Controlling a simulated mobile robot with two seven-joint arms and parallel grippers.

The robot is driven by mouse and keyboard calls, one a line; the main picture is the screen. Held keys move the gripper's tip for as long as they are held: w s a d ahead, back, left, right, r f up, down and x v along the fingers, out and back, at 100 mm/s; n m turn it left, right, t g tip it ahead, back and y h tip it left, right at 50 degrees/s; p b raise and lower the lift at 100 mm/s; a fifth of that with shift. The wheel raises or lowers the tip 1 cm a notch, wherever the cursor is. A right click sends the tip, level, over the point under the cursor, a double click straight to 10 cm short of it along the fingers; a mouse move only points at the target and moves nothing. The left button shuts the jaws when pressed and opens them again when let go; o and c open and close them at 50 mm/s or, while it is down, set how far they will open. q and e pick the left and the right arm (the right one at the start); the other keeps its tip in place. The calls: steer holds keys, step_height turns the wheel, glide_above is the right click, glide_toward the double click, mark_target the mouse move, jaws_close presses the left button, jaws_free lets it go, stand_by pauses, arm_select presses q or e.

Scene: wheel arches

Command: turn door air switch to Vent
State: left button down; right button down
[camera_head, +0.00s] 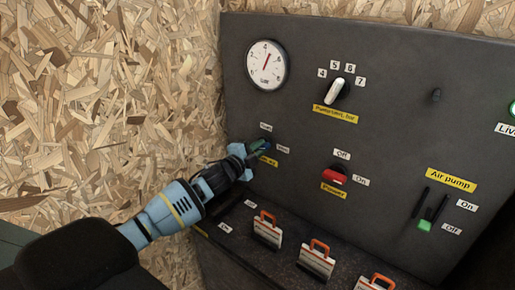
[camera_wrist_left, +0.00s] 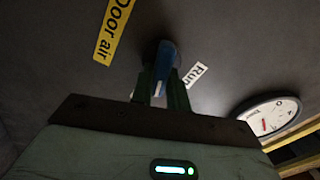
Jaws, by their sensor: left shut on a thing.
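The door air switch is a small knob (camera_wrist_left: 166,54) with a blue face, seen in the left wrist view beside its yellow "Door air" label (camera_wrist_left: 114,28). A white label reading "Run" (camera_wrist_left: 195,74) is on its other side. My left gripper (camera_head: 260,147) reaches the lower left of the dark panel and is shut on this knob; its fingers (camera_wrist_left: 164,88) stand on either side of it. In the head view the gripper hides most of the knob. Two small white labels (camera_head: 266,127) sit by it, too small to read surely. My right gripper is not in view.
The dark panel (camera_head: 395,110) also holds a round gauge (camera_head: 266,65), a white selector knob (camera_head: 338,92), a red power switch (camera_head: 334,176) and a green-tipped air pump lever (camera_head: 425,224). Several orange-handled switches (camera_head: 267,229) line the ledge below. A chipboard wall (camera_head: 90,110) is at left.

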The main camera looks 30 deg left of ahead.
arm_select(q)
steer(key=shift+f+m, duration=0.1)
steer(key=shift+m, duration=1.9)
steer(key=c, duration=1.4)
jaws_free()
steer(key=shift+o, duration=0.2)
steer(key=s, duration=0.7)
steer(key=shift+s+a, duration=0.3)
steer(key=shift+s, duration=0.1)
steer(key=shift+f, duration=0.1)
